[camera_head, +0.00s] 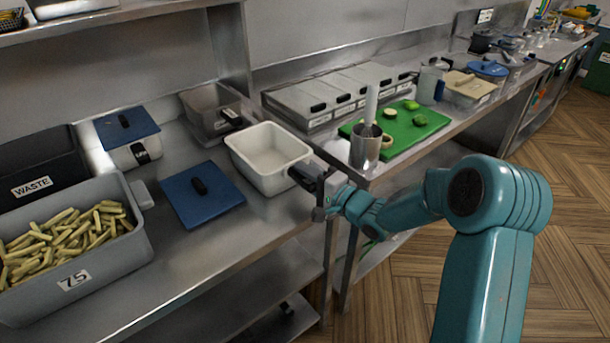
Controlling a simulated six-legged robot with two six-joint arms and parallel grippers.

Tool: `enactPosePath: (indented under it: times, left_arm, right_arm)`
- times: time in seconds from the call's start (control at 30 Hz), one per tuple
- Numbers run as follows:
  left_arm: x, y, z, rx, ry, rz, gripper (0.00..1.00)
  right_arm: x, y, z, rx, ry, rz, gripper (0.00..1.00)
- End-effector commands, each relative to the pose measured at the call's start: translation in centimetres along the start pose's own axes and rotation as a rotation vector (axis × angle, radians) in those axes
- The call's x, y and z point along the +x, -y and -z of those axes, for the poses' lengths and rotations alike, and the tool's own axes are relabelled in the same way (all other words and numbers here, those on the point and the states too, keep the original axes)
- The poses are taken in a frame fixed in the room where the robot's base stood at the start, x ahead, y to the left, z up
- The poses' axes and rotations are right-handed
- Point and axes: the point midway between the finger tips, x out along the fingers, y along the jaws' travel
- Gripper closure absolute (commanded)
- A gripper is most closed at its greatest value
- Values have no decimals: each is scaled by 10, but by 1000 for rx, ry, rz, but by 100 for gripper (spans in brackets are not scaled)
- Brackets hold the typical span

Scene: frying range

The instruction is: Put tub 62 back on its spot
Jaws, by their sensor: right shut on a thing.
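An open, empty white tub (262,178) is at the front edge of the steel counter, left of the chopping board. No number shows on it, so I cannot read whether it is 62. A blue lid (215,199) with a black handle lies flat on the counter just left of the tub. My left gripper is not in view.
A grey bin of fries marked 75 (110,255) stands at left, before a black WASTE bin (60,165). A blue-lidded white tub (122,157) and a clear container (205,120) stand behind. A metal cup (365,150) and green board (415,135) are at right.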

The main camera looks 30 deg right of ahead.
Motion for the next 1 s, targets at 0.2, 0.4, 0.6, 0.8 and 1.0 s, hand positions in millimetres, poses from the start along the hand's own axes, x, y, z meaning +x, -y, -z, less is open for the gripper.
enactPosePath:
  times: [0.2, 0.4, 0.6, 0.8, 1.0]
  left_arm:
    - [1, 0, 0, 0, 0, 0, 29]
    - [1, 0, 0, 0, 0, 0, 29]
    - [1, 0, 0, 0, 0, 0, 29]
    - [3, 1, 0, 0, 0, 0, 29]
    - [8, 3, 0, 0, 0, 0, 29]
  right_arm:
    - [0, -2, 0, -1, 0, 1, 100]
    - [0, -2, 0, -1, 0, 1, 41]
    - [0, -2, 0, 0, 0, 0, 41]
    - [-10, -3, 1, 0, -1, -1, 41]
    - [-54, -3, 2, -1, -6, -2, 41]
